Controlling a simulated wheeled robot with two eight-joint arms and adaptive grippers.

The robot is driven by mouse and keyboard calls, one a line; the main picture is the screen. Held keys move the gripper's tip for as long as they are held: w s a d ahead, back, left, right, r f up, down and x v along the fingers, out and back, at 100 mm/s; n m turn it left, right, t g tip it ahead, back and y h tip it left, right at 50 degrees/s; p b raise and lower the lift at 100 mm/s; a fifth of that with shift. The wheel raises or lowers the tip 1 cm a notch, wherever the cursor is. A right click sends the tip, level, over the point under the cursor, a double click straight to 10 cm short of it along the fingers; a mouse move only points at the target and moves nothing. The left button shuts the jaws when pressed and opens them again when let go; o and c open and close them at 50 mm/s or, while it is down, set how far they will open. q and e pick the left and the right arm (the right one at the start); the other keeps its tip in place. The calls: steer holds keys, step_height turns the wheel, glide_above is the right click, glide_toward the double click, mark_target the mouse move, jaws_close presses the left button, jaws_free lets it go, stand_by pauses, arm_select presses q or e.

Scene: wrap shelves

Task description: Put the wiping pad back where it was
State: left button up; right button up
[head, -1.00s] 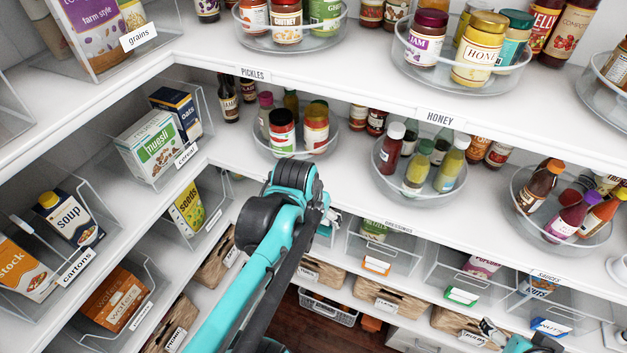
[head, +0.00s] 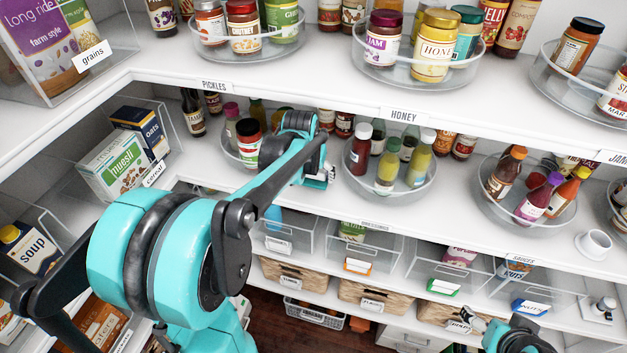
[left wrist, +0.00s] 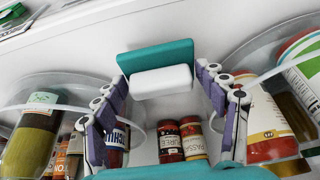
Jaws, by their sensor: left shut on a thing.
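The wiping pad (left wrist: 160,80), a white block with a teal backing, is between the fingertips of my left gripper (left wrist: 165,95) in the left wrist view. My left gripper is shut on it, in front of a white surface. In the head view my left gripper (head: 322,178) is over the middle shelf, between two clear round bins; I cannot make out the pad there. My right gripper (head: 468,322) is low at the bottom right, in front of the lower baskets, too small to read its jaws.
A clear bin of jars (head: 228,158) stands left of my left gripper, and one of bottles (head: 428,190) to its right. The honey shelf edge (head: 370,112) is above. Two small jars (left wrist: 180,140) show between my fingers. A white cup (head: 593,243) stands at right.

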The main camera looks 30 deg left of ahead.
mark_target(313, 180)
arm_select(q)
step_height(313, 180, down, 2)
steer(key=shift+s+f, duration=0.1)
steer(key=shift+f, duration=0.45)
steer(key=shift+f, duration=0.15)
steer(key=o, duration=1.3)
steer(key=shift+c, duration=0.2)
